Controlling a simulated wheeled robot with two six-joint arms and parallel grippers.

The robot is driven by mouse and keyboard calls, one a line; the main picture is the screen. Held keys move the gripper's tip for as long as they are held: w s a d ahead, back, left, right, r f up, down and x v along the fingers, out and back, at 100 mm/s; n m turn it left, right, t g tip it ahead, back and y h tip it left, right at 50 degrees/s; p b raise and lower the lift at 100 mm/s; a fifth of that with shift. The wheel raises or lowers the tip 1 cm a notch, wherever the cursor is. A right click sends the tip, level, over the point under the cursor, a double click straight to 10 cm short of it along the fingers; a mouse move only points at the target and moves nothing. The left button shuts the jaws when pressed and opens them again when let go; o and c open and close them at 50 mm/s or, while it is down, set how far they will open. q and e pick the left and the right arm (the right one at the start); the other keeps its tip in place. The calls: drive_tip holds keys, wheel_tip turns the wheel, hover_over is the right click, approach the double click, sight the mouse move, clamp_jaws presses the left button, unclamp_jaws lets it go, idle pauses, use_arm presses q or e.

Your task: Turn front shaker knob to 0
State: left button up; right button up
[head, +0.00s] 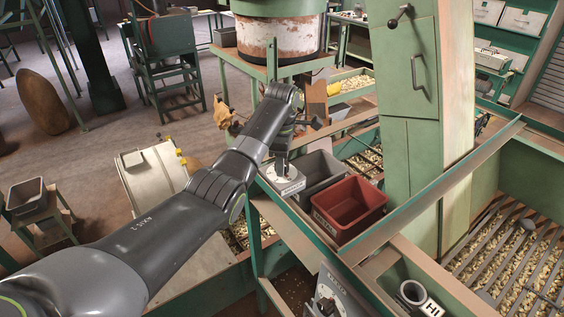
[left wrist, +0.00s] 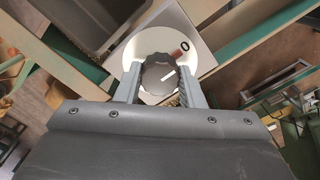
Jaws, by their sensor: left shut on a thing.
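My left gripper (head: 283,164) is at a pale dial plate (head: 287,184) on the ledge beside the bins. In the left wrist view, its two fingers (left wrist: 158,88) are shut on a dark ridged knob (left wrist: 156,72), one on each side. The knob sits on a round white dial face (left wrist: 133,58). A black 0 and a reddish mark (left wrist: 178,52) show at the dial's upper right. The knob's white line lies right of its middle, apart from the 0. In the head view this knob is mostly hidden by the gripper. My right gripper is not in view.
A grey bin (head: 318,170) and a red bin (head: 348,208) stand right of the dial plate. Another dial with a dark knob (head: 327,306) shows at the bottom. A green cabinet column (head: 410,150) rises at the right, and slatted trays of nuts (head: 515,260) lie beyond it.

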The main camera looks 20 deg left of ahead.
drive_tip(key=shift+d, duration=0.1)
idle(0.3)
use_arm(q)
drive_tip(key=o, duration=1)
